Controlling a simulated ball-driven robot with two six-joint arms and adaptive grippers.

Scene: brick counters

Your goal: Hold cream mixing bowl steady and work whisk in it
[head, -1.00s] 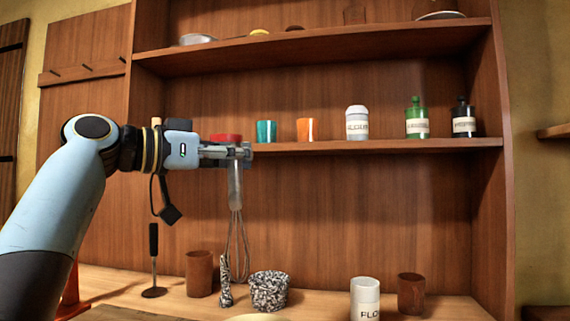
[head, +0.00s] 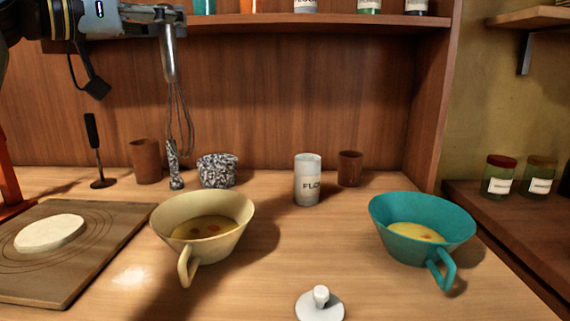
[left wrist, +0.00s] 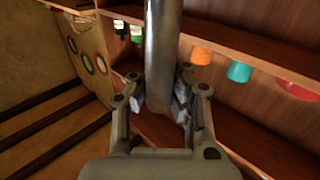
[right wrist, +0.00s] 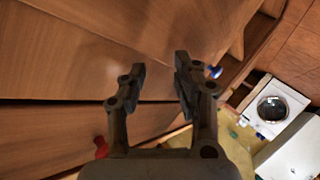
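The cream mixing bowl (head: 203,225) stands on the counter left of centre with yellow mixture in it and its handle toward me. The whisk (head: 180,115) hangs wires down above the back of the counter, behind and above the bowl, apart from it. My left gripper (head: 168,18) is shut on the whisk's metal handle (left wrist: 162,55), which also shows between its fingers in the left wrist view (left wrist: 160,100). My right gripper (right wrist: 158,75) is open and empty in the right wrist view, with no bowl near it. It is outside the head view.
A teal bowl (head: 420,225) with similar mixture stands at the right. A flour canister (head: 308,180), brown cups, and a speckled mortar (head: 217,171) stand at the back. A white lid (head: 320,304) lies in front. A board (head: 60,270) with dough (head: 50,233) lies at left.

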